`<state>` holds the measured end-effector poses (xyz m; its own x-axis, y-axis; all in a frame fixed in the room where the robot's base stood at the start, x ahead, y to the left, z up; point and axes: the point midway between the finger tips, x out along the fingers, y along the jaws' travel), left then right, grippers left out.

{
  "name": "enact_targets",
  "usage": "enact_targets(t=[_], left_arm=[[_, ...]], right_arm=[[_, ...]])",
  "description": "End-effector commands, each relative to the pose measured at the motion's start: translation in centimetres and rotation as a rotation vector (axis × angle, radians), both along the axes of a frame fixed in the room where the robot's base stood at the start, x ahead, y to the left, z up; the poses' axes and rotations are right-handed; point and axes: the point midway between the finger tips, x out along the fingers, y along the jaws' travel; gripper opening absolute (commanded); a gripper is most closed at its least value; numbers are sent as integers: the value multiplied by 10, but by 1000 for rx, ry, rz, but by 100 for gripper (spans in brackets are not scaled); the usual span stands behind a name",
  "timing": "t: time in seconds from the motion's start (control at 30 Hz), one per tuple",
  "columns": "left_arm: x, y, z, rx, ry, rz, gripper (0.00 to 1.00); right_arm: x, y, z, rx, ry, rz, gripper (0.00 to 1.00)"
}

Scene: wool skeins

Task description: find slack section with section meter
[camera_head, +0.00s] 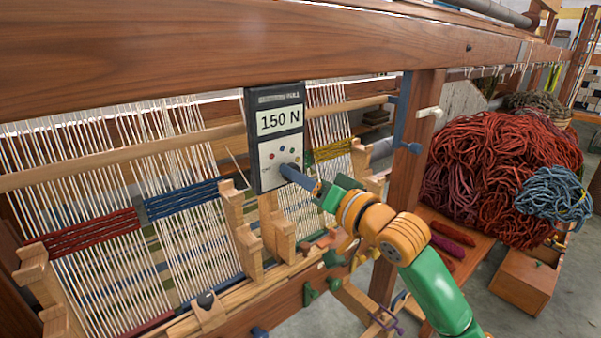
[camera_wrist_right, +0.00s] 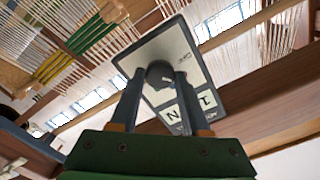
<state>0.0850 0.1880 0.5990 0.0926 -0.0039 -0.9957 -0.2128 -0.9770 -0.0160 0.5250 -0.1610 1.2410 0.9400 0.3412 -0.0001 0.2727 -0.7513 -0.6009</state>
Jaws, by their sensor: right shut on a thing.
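The section meter (camera_head: 277,138) is a dark box with a pale face, in front of the loom's warp under the top beam. Its display reads 150 N. My right gripper (camera_head: 298,176) reaches it from the lower right and is shut on the dark knob low on its face. In the right wrist view the two fingers (camera_wrist_right: 155,92) stand either side of the knob (camera_wrist_right: 159,74). The warp shows in sections, with a red band (camera_head: 95,232), a blue band (camera_head: 190,198) and a yellow-green band (camera_head: 332,150). The meter hides part of the warp. My left gripper is out of view.
The thick wooden top beam (camera_head: 200,50) runs above the meter, and a wooden post (camera_head: 405,190) stands to its right. Wooden pegs (camera_head: 237,222) rise below. Rust-red wool (camera_head: 505,170) and a blue skein (camera_head: 553,195) lie at right. Grey floor shows at lower right.

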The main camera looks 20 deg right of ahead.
Motion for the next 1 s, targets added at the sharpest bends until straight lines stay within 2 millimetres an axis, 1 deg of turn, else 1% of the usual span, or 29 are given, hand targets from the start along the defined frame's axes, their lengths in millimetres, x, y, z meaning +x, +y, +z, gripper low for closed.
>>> enact_targets(t=[0.23,0.63,0.67,0.7,0.77,1.0], left_arm=[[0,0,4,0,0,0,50],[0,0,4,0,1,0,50],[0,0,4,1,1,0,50],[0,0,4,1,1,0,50],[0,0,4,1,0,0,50],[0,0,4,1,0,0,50]], right_arm=[[0,0,1,47,14,-1,0],[0,0,1,52,15,0,0],[0,0,1,52,15,0,49],[0,0,1,52,15,0,60],[0,0,1,52,15,0,76],[0,0,1,51,16,0,77]])
